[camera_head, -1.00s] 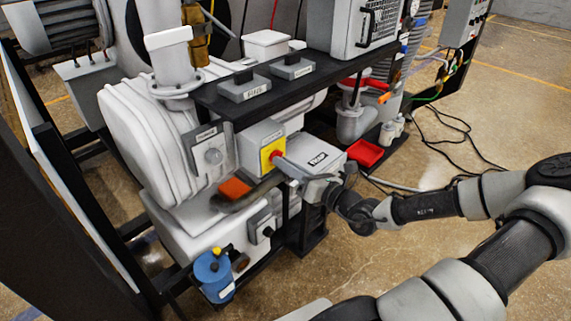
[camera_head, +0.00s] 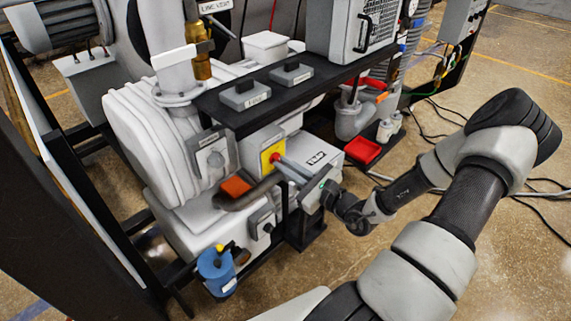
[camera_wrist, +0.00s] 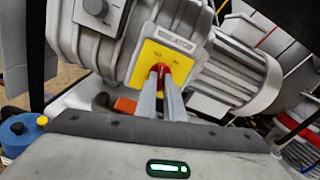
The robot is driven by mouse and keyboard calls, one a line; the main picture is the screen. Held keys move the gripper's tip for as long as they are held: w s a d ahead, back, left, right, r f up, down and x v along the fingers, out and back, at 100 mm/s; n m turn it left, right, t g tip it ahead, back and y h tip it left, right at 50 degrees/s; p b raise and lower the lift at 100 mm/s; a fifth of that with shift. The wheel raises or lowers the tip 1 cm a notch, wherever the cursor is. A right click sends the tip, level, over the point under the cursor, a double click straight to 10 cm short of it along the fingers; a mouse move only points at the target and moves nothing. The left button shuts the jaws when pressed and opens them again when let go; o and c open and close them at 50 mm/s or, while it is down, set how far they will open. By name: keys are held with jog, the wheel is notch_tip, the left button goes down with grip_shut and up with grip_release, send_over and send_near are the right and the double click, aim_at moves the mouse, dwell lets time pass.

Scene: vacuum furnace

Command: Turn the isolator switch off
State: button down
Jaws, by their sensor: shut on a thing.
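The isolator switch is a grey box with a yellow face (camera_head: 270,152) and a red knob (camera_head: 275,157), on the pump assembly in the middle of the head view. In the wrist view its yellow plate (camera_wrist: 163,62) carries a label reading "ISOLATOR" and the red knob (camera_wrist: 160,70) sits low on it. My gripper (camera_head: 279,162) reaches in from the right, its two grey fingers shut on the red knob. The fingers (camera_wrist: 161,82) also show in the wrist view, either side of the knob. They hide part of the knob, so its exact angle is hard to read.
A black shelf (camera_head: 300,82) with two small grey boxes runs above the switch. An orange piece (camera_head: 235,187) lies at the lower left of it, with a blue canister (camera_head: 215,270) below. A red tray (camera_head: 362,152) stands to the right.

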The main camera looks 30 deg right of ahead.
jog(key=shift+n, duration=1.4)
jog(key=c, duration=1.9)
grip_release()
jog(key=shift+o, duration=0.2)
jog(key=v, duration=1.7)
jog(key=shift+s, duration=0.15)
jog(key=shift+d, duration=0.1)
